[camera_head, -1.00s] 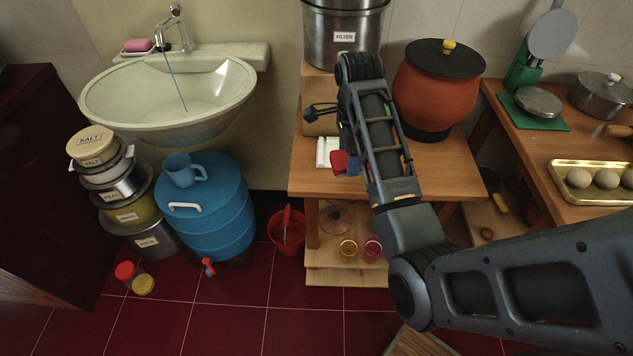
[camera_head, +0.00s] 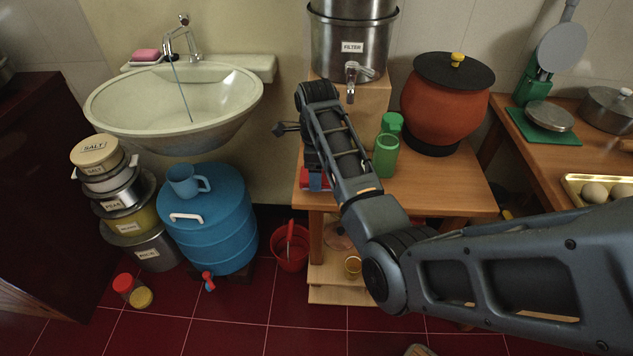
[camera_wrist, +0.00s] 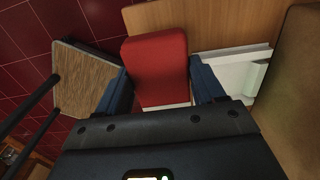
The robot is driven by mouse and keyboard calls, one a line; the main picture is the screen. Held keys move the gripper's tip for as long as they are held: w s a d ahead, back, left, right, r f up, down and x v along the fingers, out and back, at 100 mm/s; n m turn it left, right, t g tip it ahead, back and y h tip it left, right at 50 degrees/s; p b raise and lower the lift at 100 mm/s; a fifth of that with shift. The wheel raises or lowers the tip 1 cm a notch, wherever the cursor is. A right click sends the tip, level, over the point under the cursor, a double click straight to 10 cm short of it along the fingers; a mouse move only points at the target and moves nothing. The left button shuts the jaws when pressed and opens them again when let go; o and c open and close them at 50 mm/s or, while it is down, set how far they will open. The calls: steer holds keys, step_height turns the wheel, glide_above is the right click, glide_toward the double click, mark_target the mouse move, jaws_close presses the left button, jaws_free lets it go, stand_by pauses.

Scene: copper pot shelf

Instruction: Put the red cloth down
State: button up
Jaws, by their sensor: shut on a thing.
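The red cloth (camera_wrist: 158,62) is a folded, block-shaped pad between the two blue fingers of my gripper (camera_wrist: 161,84) in the wrist view. My gripper is shut on it. In the head view the cloth (camera_head: 304,183) shows only as small red patches beside my gripper (camera_head: 316,180), at the left front edge of the wooden table (camera_head: 450,190). My arm hides most of it. Whether the cloth touches the tabletop I cannot tell. A white flat thing (camera_wrist: 232,72) lies on the wood right beside the cloth.
A steel filter (camera_head: 352,45) stands on a wooden block behind my arm. A green tumbler (camera_head: 386,158) and a large clay pot (camera_head: 440,110) stand right of it. The table's front right is clear.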

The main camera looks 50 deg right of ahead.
steer(key=shift+f, duration=1.95)
steer(key=shift+f, duration=0.1)
steer(key=o, duration=0.9)
steer(key=shift+o, duration=0.2)
step_height(320, 180, up, 12)
steer(key=shift+r, duration=0.15)
